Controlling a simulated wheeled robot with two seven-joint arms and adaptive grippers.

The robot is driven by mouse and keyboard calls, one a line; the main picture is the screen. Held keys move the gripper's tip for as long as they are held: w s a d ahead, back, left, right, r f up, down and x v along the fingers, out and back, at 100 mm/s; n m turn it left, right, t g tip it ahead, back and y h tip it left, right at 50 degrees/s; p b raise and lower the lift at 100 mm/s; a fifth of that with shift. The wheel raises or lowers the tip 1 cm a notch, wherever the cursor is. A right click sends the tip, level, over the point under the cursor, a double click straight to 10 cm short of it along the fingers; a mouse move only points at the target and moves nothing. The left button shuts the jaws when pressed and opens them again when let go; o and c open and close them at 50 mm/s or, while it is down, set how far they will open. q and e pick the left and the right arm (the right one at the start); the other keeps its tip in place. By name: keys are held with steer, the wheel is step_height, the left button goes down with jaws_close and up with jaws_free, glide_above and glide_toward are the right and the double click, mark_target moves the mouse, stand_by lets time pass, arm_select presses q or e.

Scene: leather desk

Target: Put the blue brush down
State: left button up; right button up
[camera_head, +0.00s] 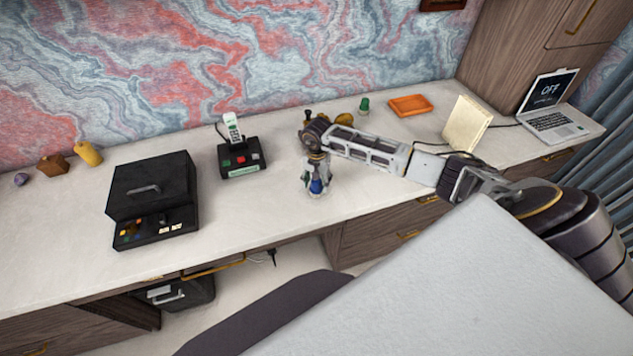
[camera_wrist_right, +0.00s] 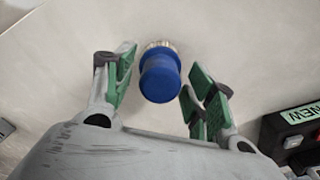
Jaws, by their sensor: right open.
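The blue brush (camera_wrist_right: 160,78) is between the spread green-padded fingers of my right gripper (camera_wrist_right: 158,95) in the right wrist view, with a gap on each side. Its pale bristles show at its far end, against the white desk top. In the head view the blue brush (camera_head: 316,186) is a small blue spot at the right gripper (camera_head: 317,180), which points down at the desk (camera_head: 270,212) near its front edge. The right gripper is open. My left gripper is not in view.
A black telephone base (camera_head: 241,158) and a black box (camera_head: 152,200) stand to the left. Behind the right arm are a green item (camera_head: 364,106), an orange tray (camera_head: 410,105) and a cream book-like object (camera_head: 467,124). A laptop (camera_head: 550,110) stands far right.

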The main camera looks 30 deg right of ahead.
steer(key=shift+r, duration=0.15)
steer(key=shift+r, duration=0.2)
step_height(320, 180, up, 12)
steer(key=b, duration=0.2)
steer(key=shift+f, duration=0.2)
stand_by(0.3)
stand_by(0.6)
